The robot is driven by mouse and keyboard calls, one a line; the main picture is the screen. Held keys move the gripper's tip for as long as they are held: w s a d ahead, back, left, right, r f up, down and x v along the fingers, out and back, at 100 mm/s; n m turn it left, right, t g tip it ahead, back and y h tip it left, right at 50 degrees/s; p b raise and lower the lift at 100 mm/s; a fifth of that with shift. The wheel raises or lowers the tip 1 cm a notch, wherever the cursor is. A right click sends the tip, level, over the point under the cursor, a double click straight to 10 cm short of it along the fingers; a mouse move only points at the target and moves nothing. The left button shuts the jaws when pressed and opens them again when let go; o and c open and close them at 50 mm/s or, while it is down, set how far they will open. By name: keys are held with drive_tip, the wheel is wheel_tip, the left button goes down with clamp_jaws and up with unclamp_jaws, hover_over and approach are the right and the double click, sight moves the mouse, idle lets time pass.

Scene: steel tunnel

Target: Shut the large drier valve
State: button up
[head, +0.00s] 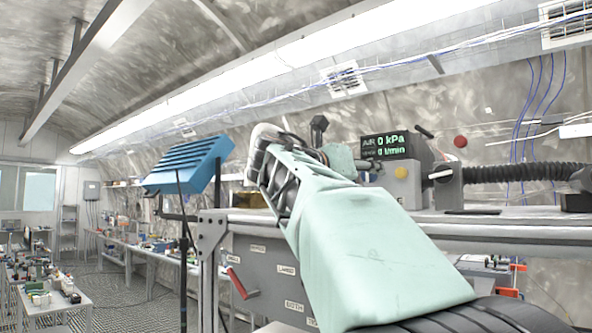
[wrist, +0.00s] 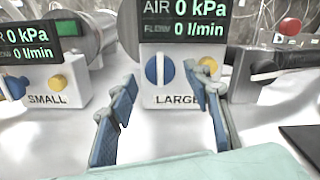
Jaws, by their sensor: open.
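In the wrist view the large drier box (wrist: 180,98), labelled LARGE, stands straight ahead. On its front is a round blue valve knob (wrist: 153,71) with a white upright bar. A yellow button beside it is partly covered by my right finger. The display above reads 0 kPa and 0 l/min. My gripper (wrist: 160,82) is open and empty, its blue-padded fingers either side of the knob in the picture; I cannot tell if they touch anything. In the head view the box's display (head: 390,146) shows beyond my arm, which hides the knob.
The small drier box (wrist: 45,98), labelled SMALL, stands to the left with its own display. A grey unit with a red button (wrist: 290,27) is to the right. In the head view a black ribbed hose (head: 520,172) runs right above the bench (head: 500,218).

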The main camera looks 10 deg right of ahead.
drive_tip(key=shift+w+d, duration=0.3)
drive_tip(key=shift+d, duration=0.2)
drive_tip(key=c, duration=1.1)
drive_tip(key=shift+c, duration=0.3)
